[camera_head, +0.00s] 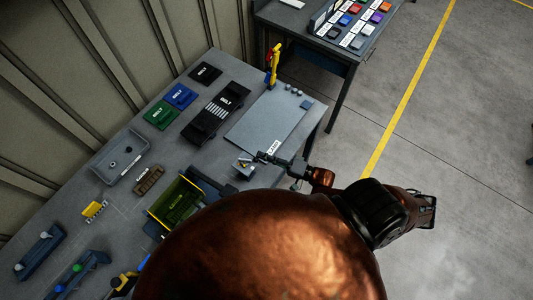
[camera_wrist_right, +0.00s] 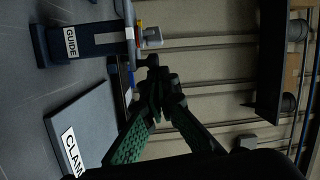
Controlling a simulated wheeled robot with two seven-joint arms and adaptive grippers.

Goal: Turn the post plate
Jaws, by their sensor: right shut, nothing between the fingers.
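A small grey block with a raised post (camera_head: 243,168), which looks like the post plate, sits on the workbench (camera_head: 305,122) near its front edge. My right gripper (camera_head: 262,157) is beside it, just to its right, with its fingers shut and empty. In the right wrist view the fingertips (camera_wrist_right: 157,72) meet below a small grey knobbed piece (camera_wrist_right: 151,37); I cannot tell whether they touch it. That piece is at the end of a dark fixture labelled GUIDE (camera_wrist_right: 90,40). My left gripper is not in view.
A grey plate labelled LAMP or CLAMP (camera_head: 265,120) lies behind the gripper. A yellow-handled clamp (camera_head: 273,65) stands at its far end. A green bin (camera_head: 178,203), a grey tray (camera_head: 120,157) and dark, blue and green BELT pads (camera_head: 180,96) lie to the left.

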